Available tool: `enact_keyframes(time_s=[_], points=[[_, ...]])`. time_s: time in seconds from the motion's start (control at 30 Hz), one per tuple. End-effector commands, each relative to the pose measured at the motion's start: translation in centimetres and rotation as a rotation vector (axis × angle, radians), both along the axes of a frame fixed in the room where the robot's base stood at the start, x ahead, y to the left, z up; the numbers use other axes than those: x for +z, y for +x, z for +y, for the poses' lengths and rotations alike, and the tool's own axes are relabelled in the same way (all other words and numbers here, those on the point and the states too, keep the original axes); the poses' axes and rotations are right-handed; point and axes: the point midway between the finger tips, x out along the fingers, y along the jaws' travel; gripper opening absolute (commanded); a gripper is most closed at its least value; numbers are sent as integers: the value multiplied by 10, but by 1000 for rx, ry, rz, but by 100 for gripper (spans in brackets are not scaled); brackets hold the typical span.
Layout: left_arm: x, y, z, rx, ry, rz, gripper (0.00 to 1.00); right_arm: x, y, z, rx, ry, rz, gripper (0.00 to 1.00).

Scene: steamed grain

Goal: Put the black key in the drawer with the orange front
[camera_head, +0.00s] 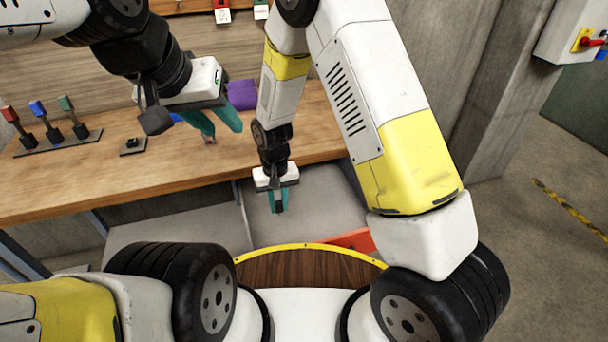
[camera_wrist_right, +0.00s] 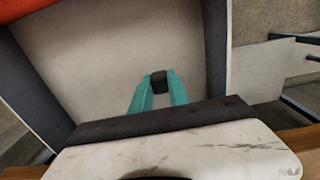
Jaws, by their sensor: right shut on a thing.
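My right gripper (camera_head: 279,206) points down over the open drawer, nearer its left wall in the head view. In the right wrist view its teal fingers (camera_wrist_right: 159,94) are shut on the black key (camera_wrist_right: 160,81), a small dark piece at the tips. The key is above the pale drawer floor (camera_wrist_right: 105,50), between dark side walls; its height is hard to tell. The drawer's orange front (camera_head: 352,240) shows partly behind my right arm, and at the top left of the wrist view (camera_wrist_right: 25,8). My left gripper (camera_head: 224,134) is open over the wooden table.
The wooden table (camera_head: 95,180) stands above the drawer. On it are a rack with red, blue and green-topped pieces (camera_head: 55,143), a small dark block (camera_head: 132,146) and a purple object (camera_head: 241,95). Another grey open drawer (camera_head: 185,228) adjoins on the left.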

Motion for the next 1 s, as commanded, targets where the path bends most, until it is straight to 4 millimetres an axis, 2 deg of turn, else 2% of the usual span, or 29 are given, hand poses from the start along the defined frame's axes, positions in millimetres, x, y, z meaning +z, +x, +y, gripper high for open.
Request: enact_keyframes(time_s=[0.03, 0.2, 0.4, 0.67, 0.83, 1.0], points=[[0, 0, 0, 0, 0, 0, 36, -2, 12, -10, -7, 1, 0, 0], [0, 0, 0, 0, 0, 0, 36, -6, 46, -38, -6, 1, 0, 0], [0, 0, 0, 0, 0, 0, 36, -9, 72, -58, -1, 1, 0, 0], [0, 0, 0, 0, 0, 0, 36, -10, 87, -71, -2, 0, 1, 0], [0, 0, 0, 0, 0, 0, 36, -39, 85, -70, 1, -1, 4, 0], [0, 0, 0, 0, 0, 0, 36, -46, 86, -70, 1, 0, 0, 0]])
